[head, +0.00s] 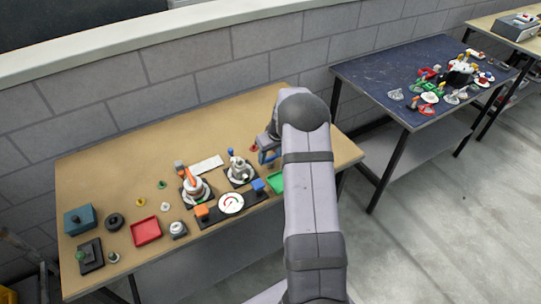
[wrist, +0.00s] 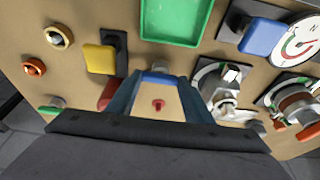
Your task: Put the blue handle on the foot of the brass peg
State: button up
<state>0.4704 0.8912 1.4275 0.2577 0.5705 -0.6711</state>
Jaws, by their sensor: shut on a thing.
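My gripper (wrist: 157,85) reaches down over the tan table, its two blue-grey fingers closed on a small blue piece, which looks like the blue handle (wrist: 155,78). In the head view my gripper (head: 266,152) is partly hidden behind my arm, and the held piece cannot be made out. I cannot clearly identify the brass peg or its foot. A metal valve fitting (wrist: 222,92) stands on a dark plate, right of my gripper in the wrist view and left of it in the head view (head: 240,170). The held piece is apart from it.
A second fitting with an orange handle (head: 195,186) stands further left. A gauge panel (head: 231,203), green tray (wrist: 176,22), red tray (head: 146,231) and yellow block (wrist: 99,58) are around. A cluttered dark table (head: 400,62) stands to the right.

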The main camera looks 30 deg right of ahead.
aim_at(271, 159)
jog(key=shift+f, duration=0.2)
jog(key=o, duration=1.2)
jog(key=shift+o, duration=0.5)
jog(key=shift+o, duration=1.1)
jog(key=shift+r, duration=0.1)
jog(key=shift+r+p, duration=2.15)
jog(key=shift+r, duration=1.6)
